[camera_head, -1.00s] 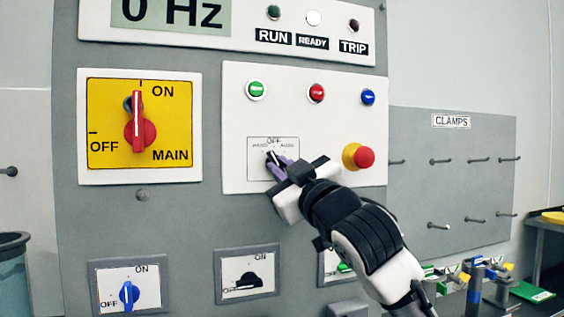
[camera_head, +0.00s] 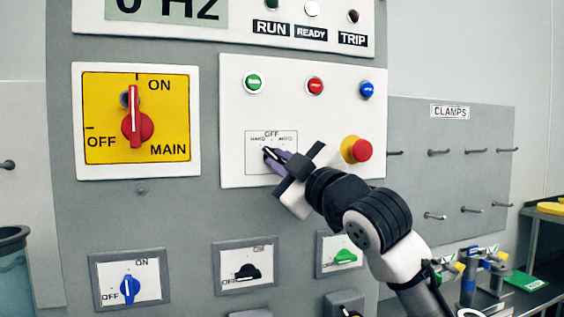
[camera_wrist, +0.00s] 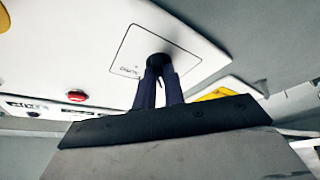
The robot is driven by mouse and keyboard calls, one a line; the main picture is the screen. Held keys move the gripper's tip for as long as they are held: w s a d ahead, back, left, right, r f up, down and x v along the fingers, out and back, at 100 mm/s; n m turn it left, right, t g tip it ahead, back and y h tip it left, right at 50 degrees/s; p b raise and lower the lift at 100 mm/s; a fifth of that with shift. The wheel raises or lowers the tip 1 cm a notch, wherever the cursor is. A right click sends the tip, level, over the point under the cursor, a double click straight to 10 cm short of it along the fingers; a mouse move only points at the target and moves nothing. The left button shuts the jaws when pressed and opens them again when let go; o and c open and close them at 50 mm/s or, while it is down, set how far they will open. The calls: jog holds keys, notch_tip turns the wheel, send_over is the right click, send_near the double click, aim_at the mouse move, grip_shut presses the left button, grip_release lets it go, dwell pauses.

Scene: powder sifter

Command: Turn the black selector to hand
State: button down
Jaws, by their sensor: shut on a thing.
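The black selector (camera_head: 266,154) sits on a square plate (camera_head: 284,140) marked HAND, OFF and AUTO, on the white control panel. Its white pointer line leans up and to the left, toward the HAND mark. My gripper (camera_head: 273,156) comes from the lower right and is shut on the selector, with its purple fingers hiding part of the knob. In the wrist view the dark round selector (camera_wrist: 159,61) shows at the tips of my gripper's two fingers (camera_wrist: 157,72). The exact pointer angle is hard to read there.
Green (camera_head: 254,82), red (camera_head: 315,86) and blue (camera_head: 366,89) buttons are above. A red emergency button (camera_head: 356,149) is close to the right. The red main switch (camera_head: 137,128) is left. Small blue, black and green switches are below.

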jog(key=c, duration=1.5)
grip_release()
jog(key=shift+w, duration=0.1)
jog(key=b+v, duration=0.5)
jog(key=v, duration=0.8)
jog(key=shift+s+d+f, duration=0.15)
jog(key=shift+s+f, duration=0.05)
jog(key=shift+s, duration=0.15)
